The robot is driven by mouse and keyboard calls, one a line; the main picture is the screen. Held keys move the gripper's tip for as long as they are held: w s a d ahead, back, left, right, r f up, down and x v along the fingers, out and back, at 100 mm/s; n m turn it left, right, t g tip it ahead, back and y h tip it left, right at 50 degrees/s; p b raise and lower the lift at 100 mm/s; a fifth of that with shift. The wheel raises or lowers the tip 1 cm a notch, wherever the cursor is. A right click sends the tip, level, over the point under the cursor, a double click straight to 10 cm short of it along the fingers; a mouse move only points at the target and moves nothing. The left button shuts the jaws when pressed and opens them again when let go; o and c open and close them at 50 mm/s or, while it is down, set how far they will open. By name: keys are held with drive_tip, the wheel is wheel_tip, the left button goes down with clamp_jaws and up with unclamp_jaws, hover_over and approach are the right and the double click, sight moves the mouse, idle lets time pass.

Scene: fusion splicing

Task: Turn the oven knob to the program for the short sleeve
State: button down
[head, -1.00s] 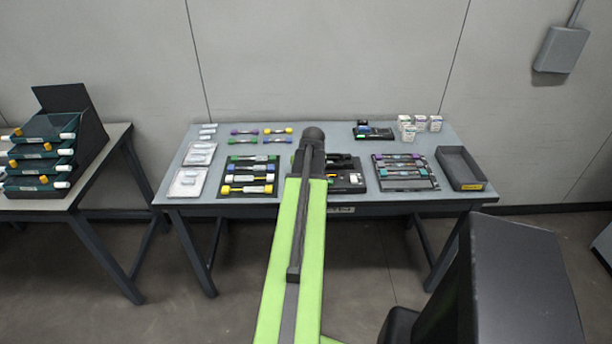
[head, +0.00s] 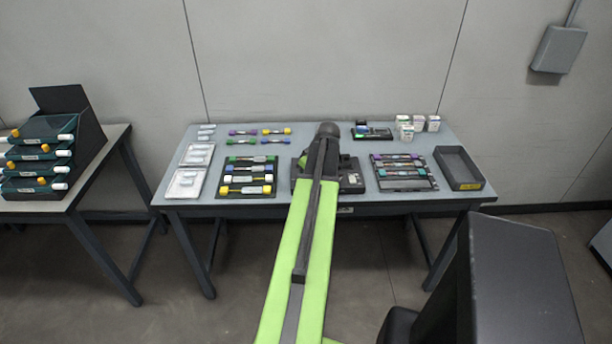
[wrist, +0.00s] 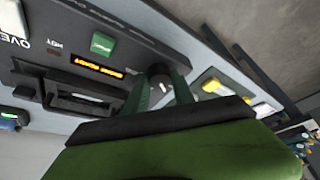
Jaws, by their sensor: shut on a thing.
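The oven (wrist: 50,55) is a dark panel that shows tilted in the wrist view, with part of an "OVEN" label at the left edge. It has a green button (wrist: 103,43) and a lit orange display (wrist: 98,66), whose text is too blurred to read. The knob (wrist: 158,73) is small, dark and round, with a pale mark. My gripper (wrist: 160,82) has its two green fingers on either side of the knob, shut on it. In the head view my arm hides the knob and gripper; part of the dark device (head: 351,180) shows beside it.
The table (head: 400,205) also holds a tray of coloured-end pieces (head: 249,178) on the left. A tray with purple-ended pieces (head: 403,172) and an empty dark bin (head: 460,168) are on the right. Small white boxes (head: 418,123) stand at the back right.

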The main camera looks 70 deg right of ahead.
drive_tip(key=shift+w, duration=0.2)
drive_tip(key=c, duration=1.1)
unclamp_jaws()
drive_tip(key=shift+w+f, duration=0.1)
drive_tip(key=p+v, duration=1.6)
drive_tip(key=v, duration=0.1)
drive_tip(key=shift+s+r, duration=0.2)
drive_tip(key=shift+r, duration=0.05)
